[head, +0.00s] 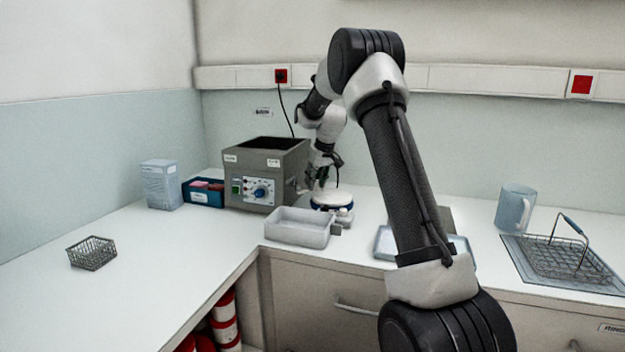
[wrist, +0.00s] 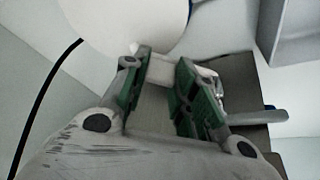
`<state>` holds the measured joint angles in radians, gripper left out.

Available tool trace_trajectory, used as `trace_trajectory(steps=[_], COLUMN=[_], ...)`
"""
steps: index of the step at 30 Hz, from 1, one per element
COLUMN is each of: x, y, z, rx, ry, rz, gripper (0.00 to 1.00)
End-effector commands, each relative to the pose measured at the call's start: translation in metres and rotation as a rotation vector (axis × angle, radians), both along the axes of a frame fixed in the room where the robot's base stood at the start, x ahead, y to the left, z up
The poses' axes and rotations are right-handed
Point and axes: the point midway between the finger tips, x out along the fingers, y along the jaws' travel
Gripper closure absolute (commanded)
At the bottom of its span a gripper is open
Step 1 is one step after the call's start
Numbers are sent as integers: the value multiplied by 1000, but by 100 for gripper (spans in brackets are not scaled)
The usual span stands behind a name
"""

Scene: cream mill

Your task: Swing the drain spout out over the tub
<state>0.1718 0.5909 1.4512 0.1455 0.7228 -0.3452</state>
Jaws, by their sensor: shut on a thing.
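The grey box-shaped bath (head: 262,180) stands in the corner, with a dial and switches on its front. Its drain spout (head: 302,190) shows as a small piece at the right side, near my gripper (head: 318,182). The shallow pale tub (head: 297,238) sits in front of the bath; its corner also shows at the upper right of the wrist view (wrist: 292,45). In the wrist view, my gripper (wrist: 162,78) has its green-padded fingers a little apart around a pale piece, apparently the spout, mostly hidden. I cannot tell exactly which way the spout points.
A white round-topped device (head: 332,198) with a blue band stands right beside my gripper. A blue box (head: 203,191), a pale carton (head: 161,184) and a wire basket (head: 91,253) are left. A jug (head: 514,208) and another basket (head: 570,258) are right. The left counter is mostly clear.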

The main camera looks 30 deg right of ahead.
Motion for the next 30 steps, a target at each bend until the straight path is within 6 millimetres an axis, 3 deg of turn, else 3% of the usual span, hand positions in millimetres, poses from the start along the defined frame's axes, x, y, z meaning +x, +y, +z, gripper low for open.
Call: trace_trajectory(steps=[14, 30], x=[-30, -56], y=[8, 30], z=[0, 0], rx=[-2, -2], ry=[1, -1], rz=[-444, -959], gripper=[100, 100])
